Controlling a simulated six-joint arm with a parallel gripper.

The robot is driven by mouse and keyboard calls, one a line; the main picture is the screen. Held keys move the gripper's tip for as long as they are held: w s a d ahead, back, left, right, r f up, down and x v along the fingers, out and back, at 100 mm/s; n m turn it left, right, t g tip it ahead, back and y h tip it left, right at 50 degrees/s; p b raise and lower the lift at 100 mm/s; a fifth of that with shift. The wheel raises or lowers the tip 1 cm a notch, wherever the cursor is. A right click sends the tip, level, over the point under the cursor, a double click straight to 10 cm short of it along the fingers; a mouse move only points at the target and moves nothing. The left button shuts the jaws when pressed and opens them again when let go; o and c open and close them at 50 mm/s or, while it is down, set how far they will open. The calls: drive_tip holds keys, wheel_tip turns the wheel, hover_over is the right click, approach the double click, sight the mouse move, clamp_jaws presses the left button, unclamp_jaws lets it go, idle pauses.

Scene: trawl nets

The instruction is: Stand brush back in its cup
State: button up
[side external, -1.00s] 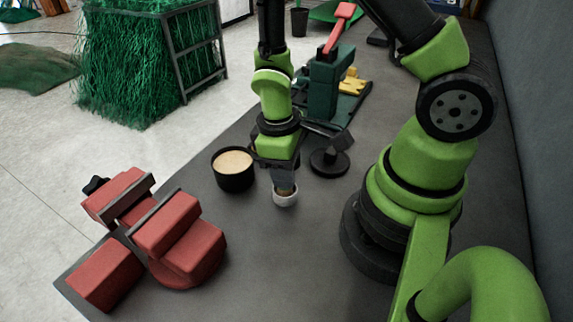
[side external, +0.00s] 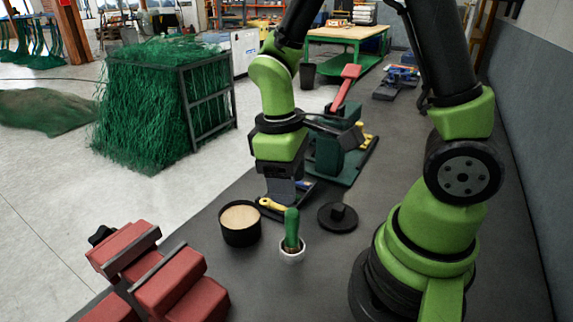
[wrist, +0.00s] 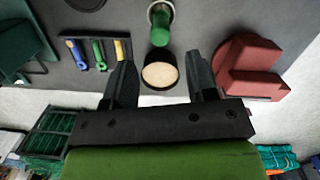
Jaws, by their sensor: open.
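The brush (side external: 291,226), with a green handle, stands nearly upright in a small white cup (side external: 292,255) on the dark bench. Its lower end is inside the cup. In the wrist view the brush (wrist: 161,32) and the cup's rim (wrist: 151,12) lie at the top middle, beyond my fingertips. My gripper (wrist: 160,64) is open and empty, its two fingers apart. In the side view my gripper (side external: 280,190) hangs behind and slightly left of the brush, clear of it. The fingertips are partly hidden there.
A black tub with a tan top (side external: 240,222) stands just left of the cup. A black disc with a knob (side external: 338,216) lies to the right. A red vise (side external: 165,280) is at front left. A rack of coloured-handled tools (wrist: 99,55) is nearby.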

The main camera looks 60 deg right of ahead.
wheel_tip(320, 180, up, 2)
drive_tip(key=shift+w+r, duration=0.15)
drive_tip(key=shift+r, duration=0.1)
drive_tip(key=s+a+r+m+t+y, duration=0.1)
drive_tip(key=s+r+m+t, duration=0.2)
drive_tip(key=r, duration=0.3)
drive_tip(key=s+a+r+m+t+y, duration=0.1)
drive_tip(key=s+r+m+t, duration=0.2)
drive_tip(key=r, duration=0.4)
drive_tip(key=s+t, duration=0.1)
drive_tip(key=t, duration=0.1)
drive_tip(key=shift+s+r+m+t, duration=0.2)
drive_tip(key=shift+m+t, duration=0.1)
drive_tip(key=shift+m, duration=0.1)
